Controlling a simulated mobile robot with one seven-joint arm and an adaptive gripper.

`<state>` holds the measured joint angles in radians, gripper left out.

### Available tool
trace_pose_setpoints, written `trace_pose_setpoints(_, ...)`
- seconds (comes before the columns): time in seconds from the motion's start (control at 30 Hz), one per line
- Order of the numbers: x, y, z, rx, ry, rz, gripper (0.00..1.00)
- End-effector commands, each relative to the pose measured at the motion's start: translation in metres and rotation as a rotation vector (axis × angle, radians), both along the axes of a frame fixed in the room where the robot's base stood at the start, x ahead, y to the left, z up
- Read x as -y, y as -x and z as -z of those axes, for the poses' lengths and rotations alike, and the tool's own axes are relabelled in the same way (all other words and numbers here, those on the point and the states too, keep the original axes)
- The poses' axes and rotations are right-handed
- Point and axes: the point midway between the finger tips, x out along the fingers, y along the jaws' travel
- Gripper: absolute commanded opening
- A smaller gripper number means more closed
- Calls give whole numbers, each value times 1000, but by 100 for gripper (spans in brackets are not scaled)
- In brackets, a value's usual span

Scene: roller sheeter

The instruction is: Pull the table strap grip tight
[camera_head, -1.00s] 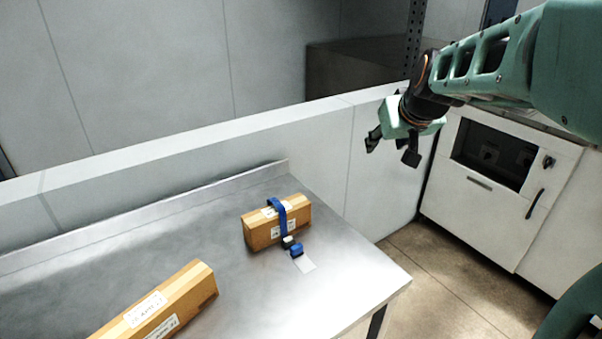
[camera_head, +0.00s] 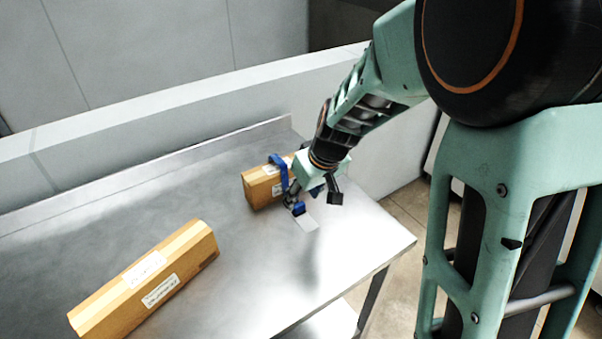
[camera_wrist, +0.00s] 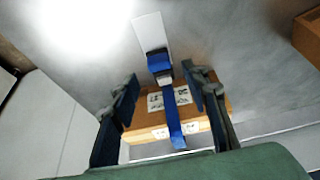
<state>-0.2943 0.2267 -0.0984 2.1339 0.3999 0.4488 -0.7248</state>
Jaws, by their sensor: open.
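A blue strap (camera_head: 281,172) runs over a small cardboard box (camera_head: 262,188) on the metal table (camera_head: 240,270). The strap's blue grip (camera_head: 299,208) lies at its near end, beside a pale strip on the tabletop. My gripper (camera_head: 315,200) is open above the table next to the box and partly hides it. In the wrist view, my gripper's fingers (camera_wrist: 160,95) stand apart to either side of the strap (camera_wrist: 173,120). The blue grip (camera_wrist: 158,61) shows just beyond the fingertips, with a grey buckle (camera_wrist: 164,77) beside it. I see nothing between the fingers' pads being held.
A longer cardboard box (camera_head: 150,280) lies on the table at the lower left; part of it shows in the wrist view (camera_wrist: 310,35). A low pale wall (camera_head: 150,120) runs behind the table. The table's middle is clear.

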Motion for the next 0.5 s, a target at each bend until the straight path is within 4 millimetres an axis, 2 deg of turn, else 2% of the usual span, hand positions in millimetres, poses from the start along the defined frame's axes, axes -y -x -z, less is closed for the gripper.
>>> trace_pose_setpoints(0.03, -2, -3, 11, -2, 2, -1, 42)
trace_pose_setpoints(0.2, -6, -10, 30, 0, 1, 0, 42)
trace_pose_setpoints(0.5, -9, -15, 39, 3, 0, 1, 42)
